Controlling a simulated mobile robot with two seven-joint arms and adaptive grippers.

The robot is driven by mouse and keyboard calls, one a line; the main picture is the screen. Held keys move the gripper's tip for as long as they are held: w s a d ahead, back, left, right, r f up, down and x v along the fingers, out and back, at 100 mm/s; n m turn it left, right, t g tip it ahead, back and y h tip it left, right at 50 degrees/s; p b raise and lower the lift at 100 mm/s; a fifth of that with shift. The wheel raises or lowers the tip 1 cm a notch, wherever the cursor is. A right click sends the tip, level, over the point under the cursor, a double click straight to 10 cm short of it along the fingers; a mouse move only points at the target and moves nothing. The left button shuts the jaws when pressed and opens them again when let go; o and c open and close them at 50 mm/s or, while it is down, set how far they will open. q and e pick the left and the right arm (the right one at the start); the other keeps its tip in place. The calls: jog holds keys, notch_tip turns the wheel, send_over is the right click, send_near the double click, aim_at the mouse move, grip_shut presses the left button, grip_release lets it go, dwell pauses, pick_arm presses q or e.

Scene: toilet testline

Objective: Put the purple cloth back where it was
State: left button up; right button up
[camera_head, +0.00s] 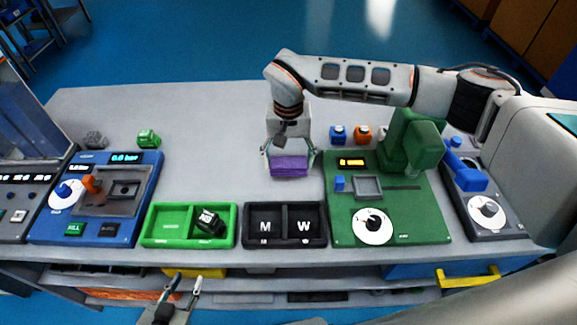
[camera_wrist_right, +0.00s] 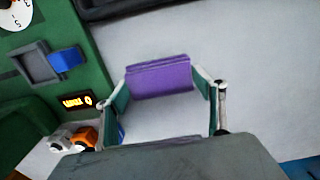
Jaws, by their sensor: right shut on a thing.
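The purple cloth (camera_head: 289,167) is a small folded block. My right gripper (camera_head: 289,160) is shut on it, above or at the grey table behind the black two-part tray. I cannot tell whether the cloth touches the table. In the right wrist view the cloth (camera_wrist_right: 158,78) sits between the two fingertips of the right gripper (camera_wrist_right: 162,84). My left gripper (camera_head: 187,279) is empty, with its fingers apart, in front of the table's near edge.
The black tray (camera_head: 285,206) marked M and W stands beside the green tray (camera_head: 148,225) holding a black item. The green machine (camera_head: 433,218) is right, the blue machine (camera_head: 50,230) left. Small blocks stand behind them, including a green one (camera_head: 148,138). The table's middle (camera_head: 205,135) is clear.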

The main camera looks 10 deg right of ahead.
aim_at(288, 162)
jog(key=shift+f, duration=1.6)
jog(key=shift+f, duration=0.15)
jog(key=o, duration=1)
notch_tip(288, 162, up, 12)
jog(key=shift+r+b, duration=0.2)
jog(key=shift+b, duration=0.2)
jog(key=shift+s+f, duration=0.1)
